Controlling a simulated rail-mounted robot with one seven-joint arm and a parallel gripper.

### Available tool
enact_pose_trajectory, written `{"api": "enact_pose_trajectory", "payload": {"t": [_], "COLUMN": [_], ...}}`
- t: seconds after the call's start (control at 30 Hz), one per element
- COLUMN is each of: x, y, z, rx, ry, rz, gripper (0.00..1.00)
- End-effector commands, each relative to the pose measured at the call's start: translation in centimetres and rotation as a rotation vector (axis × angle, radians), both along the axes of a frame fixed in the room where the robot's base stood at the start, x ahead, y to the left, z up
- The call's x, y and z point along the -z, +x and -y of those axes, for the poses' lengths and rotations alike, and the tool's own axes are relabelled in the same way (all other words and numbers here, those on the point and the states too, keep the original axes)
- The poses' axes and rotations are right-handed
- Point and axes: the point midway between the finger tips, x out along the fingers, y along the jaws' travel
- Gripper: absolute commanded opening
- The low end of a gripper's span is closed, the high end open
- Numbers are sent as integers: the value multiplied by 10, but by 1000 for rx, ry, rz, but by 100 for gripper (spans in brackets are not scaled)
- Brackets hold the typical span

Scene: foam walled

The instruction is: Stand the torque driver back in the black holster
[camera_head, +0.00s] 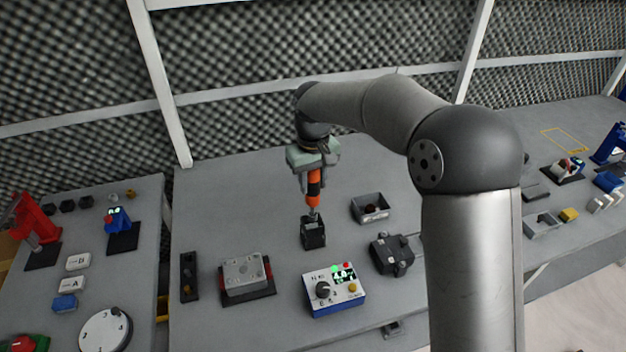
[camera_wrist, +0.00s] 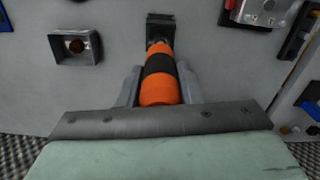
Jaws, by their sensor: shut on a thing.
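The torque driver (camera_head: 314,188) is orange with a black band and a thin metal shaft, and it hangs about upright. My gripper (camera_head: 314,172) is shut on its upper handle. The black holster (camera_head: 313,234) stands on the table directly below, and the shaft's lower end meets the holster's top. I cannot tell how deep the tip sits inside. The holster (camera_wrist: 160,20) shows just beyond the handle.
A grey bin (camera_head: 370,208) stands right of the holster, with a dark clamp-like block (camera_head: 391,255) nearer. A control box with a dial (camera_head: 334,290) stands in front. A grey box on a dark base (camera_head: 245,275) stands front left. The table behind the holster is clear.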

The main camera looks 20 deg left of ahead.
Motion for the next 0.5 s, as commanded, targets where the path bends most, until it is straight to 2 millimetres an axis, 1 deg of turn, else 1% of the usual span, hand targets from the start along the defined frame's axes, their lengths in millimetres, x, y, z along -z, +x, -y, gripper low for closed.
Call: {"api": "enact_pose_trajectory", "payload": {"t": [0.5], "x": [13], "y": [0], "z": [0], "rx": [0], "ry": [1], "rz": [1], "gripper": [7]}}
